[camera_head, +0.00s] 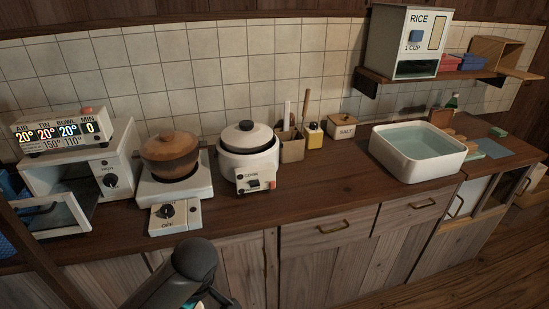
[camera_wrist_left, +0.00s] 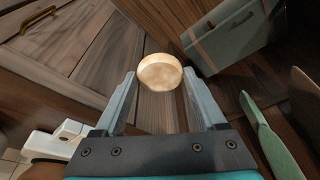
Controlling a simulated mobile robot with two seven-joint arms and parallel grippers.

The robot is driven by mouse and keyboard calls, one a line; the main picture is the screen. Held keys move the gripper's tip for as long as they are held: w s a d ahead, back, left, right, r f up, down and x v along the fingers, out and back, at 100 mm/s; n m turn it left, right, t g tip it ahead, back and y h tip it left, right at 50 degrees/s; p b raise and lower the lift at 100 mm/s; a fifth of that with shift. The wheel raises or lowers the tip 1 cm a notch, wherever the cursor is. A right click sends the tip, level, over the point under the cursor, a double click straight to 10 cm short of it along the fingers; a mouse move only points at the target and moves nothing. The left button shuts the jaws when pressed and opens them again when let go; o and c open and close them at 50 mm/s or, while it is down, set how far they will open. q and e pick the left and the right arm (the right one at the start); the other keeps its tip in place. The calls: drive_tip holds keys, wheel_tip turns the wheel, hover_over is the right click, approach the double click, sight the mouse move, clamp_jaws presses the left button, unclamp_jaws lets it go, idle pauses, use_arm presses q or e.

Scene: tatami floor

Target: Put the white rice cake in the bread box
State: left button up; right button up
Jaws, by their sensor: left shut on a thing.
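My left gripper (camera_wrist_left: 158,78) is shut on a round, pale cream cake, which looks like the white rice cake (camera_wrist_left: 160,72), held between its two fingertips in the left wrist view. In the head view my left arm shows at the bottom, in front of the counter; its gripper and the cake are hidden there. An open wooden box (camera_head: 496,52), which may be the bread box, stands at the right end of the wall shelf with its front flap folded down. My right gripper is not in view.
The wall shelf (camera_head: 425,77) also bears a rice dispenser (camera_head: 405,42) and red and blue boxes. The counter (camera_head: 325,190) bears a toaster oven, a pot on a burner, a rice cooker (camera_head: 247,165) and a water basin (camera_head: 418,168). The counter's front middle is clear.

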use_arm(q)
drive_tip(key=w+r+m+t+h, duration=0.1)
drive_tip(key=w+r+m, duration=0.3)
drive_tip(key=r, duration=0.4)
drive_tip(key=w+r+m+t, duration=0.1)
drive_tip(key=w+r+m, duration=0.25)
drive_tip(key=r, duration=0.45)
drive_tip(key=s+d+r+m+h, duration=0.2)
drive_tip(key=s+d+r+m, duration=0.1)
drive_tip(key=s+r+m, duration=0.2)
wheel_tip(320, 180, up, 3)
drive_tip(key=shift+s+d+f+m+b, duration=0.2)
drive_tip(key=shift+m+b, duration=0.25)
drive_tip(key=shift+m, duration=0.4)
drive_tip(key=shift+r, duration=0.1)
